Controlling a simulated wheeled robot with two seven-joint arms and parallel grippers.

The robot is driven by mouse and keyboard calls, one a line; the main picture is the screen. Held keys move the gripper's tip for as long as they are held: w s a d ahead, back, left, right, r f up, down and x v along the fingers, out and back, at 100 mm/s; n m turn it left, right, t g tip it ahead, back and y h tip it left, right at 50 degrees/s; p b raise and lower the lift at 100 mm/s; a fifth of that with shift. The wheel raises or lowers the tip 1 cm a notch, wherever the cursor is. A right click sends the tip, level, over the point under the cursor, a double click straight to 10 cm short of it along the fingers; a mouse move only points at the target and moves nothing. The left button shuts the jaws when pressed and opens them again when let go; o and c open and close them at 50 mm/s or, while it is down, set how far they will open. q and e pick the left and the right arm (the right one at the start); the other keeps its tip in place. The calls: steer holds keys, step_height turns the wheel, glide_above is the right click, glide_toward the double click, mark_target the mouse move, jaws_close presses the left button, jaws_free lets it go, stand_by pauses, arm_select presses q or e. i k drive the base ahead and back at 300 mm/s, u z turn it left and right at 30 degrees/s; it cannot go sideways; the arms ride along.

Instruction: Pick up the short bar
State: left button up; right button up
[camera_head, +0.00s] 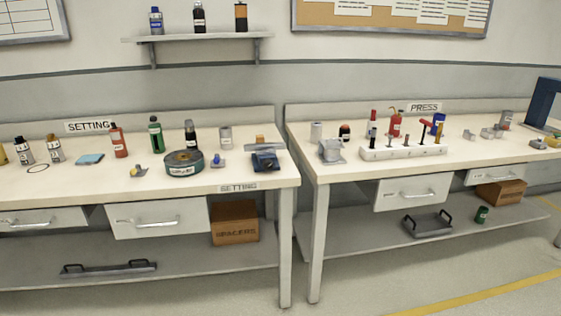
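A dark grey piece with two black handles (427,225) lies on the lower shelf of the right bench; it is short and fairly wide. A longer, narrow dark grey bar with a black handle near each end (108,268) lies on the lower shelf of the left bench. No label on either shows which one is called the short bar. Both lie flat with nothing on top of them. Neither of my grippers is in view.
The left bench (60,188) and the right bench (330,172) carry bottles and small tools, with a narrow gap between them. Brown boxes (235,222) (501,192) and a green can (481,214) stand on the lower shelves. The floor in front is clear.

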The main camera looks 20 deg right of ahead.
mark_target(278, 146)
steer(key=z, duration=0.75)
steer(key=i, duration=0.5)
steer(key=z, duration=0.65)
steer(key=i, duration=0.9)
steer(key=u, duration=0.35)
